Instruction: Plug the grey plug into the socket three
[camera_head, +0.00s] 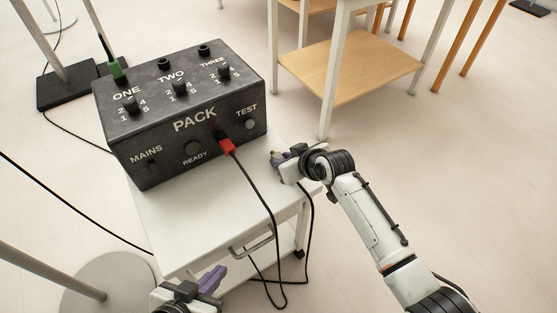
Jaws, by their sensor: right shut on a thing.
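The black pack (180,110) stands on a small white trolley. Socket three (204,50) is an empty dark round hole at the back right of its top, behind the THREE label. Socket two (163,63) is also empty; a green plug (116,70) stands in socket one. My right gripper (278,156) is beside the pack's front right corner, above the trolley's right edge. It is shut on the grey plug, mostly hidden by the fingers, with a black cable hanging below. My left gripper (212,280) is low at the front, partly cut off; its finger gap is unclear.
A red plug (227,146) with a black cable sits in the pack's front. The trolley top (190,220) is clear in front of the pack. A wooden shelf table (345,70) stands behind right. A round stand base (110,285) is at front left.

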